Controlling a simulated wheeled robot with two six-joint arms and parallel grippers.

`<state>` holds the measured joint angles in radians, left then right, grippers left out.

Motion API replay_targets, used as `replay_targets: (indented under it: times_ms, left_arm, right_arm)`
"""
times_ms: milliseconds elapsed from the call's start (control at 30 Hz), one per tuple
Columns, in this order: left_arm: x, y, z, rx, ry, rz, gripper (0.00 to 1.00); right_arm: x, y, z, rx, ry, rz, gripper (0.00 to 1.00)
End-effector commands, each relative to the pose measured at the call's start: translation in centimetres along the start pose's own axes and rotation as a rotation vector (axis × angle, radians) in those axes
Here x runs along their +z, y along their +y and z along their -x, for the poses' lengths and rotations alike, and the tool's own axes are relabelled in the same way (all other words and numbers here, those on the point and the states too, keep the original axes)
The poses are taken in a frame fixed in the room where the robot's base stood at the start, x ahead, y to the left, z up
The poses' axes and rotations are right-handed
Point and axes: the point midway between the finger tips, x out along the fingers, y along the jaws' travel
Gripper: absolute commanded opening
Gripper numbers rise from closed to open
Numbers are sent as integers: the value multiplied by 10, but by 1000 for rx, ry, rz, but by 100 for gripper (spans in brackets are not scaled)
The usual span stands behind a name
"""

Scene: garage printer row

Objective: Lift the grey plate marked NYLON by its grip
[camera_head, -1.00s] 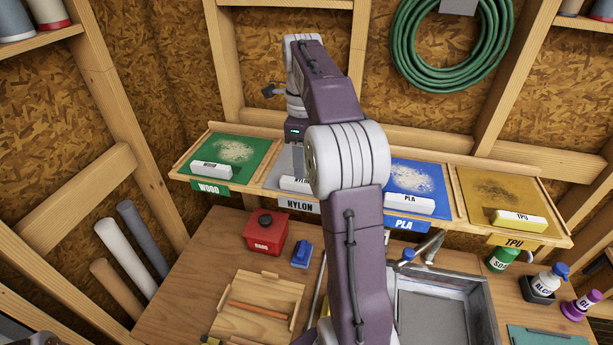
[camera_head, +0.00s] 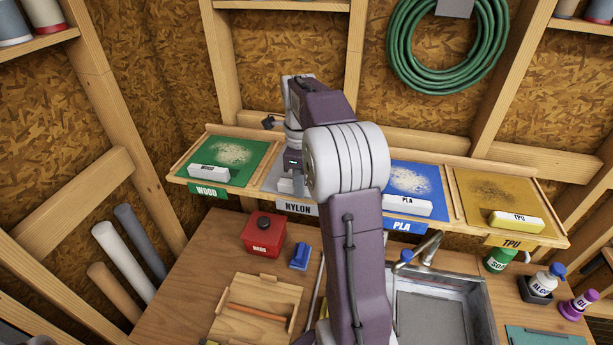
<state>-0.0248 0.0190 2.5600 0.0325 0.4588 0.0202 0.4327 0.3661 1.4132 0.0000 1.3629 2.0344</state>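The grey NYLON plate (camera_head: 270,181) lies on the wall shelf between the green WOOD plate and the blue PLA plate. Its label (camera_head: 297,207) shows on the front edge. The plate's pale grip (camera_head: 285,186) shows only in part. My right arm reaches up over the middle of the view and hides much of the plate. My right gripper (camera_head: 298,186) points down at the grip, close to it or around it. The arm hides the fingertips, so I cannot tell whether they touch or have closed. My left gripper is not in view.
The WOOD plate (camera_head: 249,151), PLA plate (camera_head: 416,171) and ochre TPU plate (camera_head: 490,190) share the shelf, each with a pale grip. Below are a red box (camera_head: 262,235), a blue object (camera_head: 299,257), a wooden tray (camera_head: 240,328) and a sink (camera_head: 478,290).

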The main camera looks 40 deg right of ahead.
Motion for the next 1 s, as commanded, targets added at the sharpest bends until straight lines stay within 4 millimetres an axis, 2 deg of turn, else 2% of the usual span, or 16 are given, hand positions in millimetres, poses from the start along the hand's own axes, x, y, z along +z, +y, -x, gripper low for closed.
replay_targets:
  times_ms: [367,467,600,800,1000]
  left_arm:
    - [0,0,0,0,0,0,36]
    - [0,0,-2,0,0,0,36]
    - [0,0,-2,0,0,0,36]
    - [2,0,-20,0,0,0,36]
    - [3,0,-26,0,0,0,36]
  right_arm:
    - [0,-1,5,-3,-2,0,0]
    - [1,-1,15,-5,-2,0,0]
    - [1,-2,43,-6,-3,0,0]
    - [-45,16,66,-7,-3,-6,0]
    - [-86,33,95,-5,-2,-5,0]
